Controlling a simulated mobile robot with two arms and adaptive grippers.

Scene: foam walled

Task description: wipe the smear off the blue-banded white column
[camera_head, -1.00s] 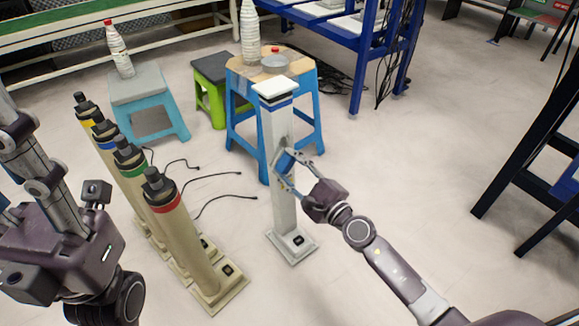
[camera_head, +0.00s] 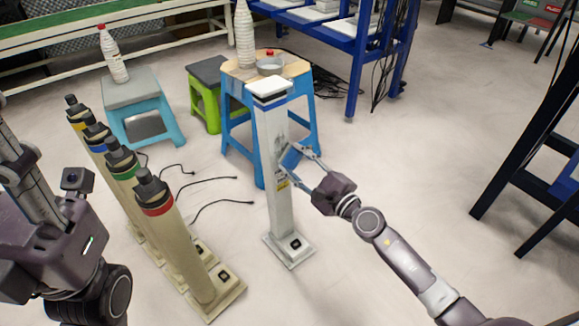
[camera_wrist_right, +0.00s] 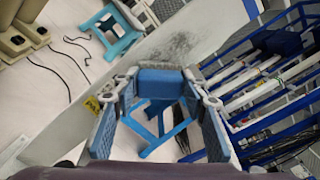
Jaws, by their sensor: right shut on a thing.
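The white column (camera_head: 279,215) with a blue band near its top stands upright on a square base in mid-floor. A dark grey smear (camera_wrist_right: 172,48) marks its face in the right wrist view, just beyond the blue block; in the head view the smear (camera_head: 281,138) is faint. My right gripper (camera_head: 290,163) is shut on a blue block (camera_wrist_right: 160,83) at the column's right side, about mid-height. I cannot tell whether the block touches the column. My left gripper body (camera_head: 50,245) is at the left edge; its fingers cannot be made out.
Several beige posts (camera_head: 182,245) with coloured bands stand close left of the column, with black cables (camera_head: 215,205) on the floor. A blue stool (camera_head: 238,140) holding a bottle and a bowl stands right behind. Open floor (camera_head: 400,180) lies to the right.

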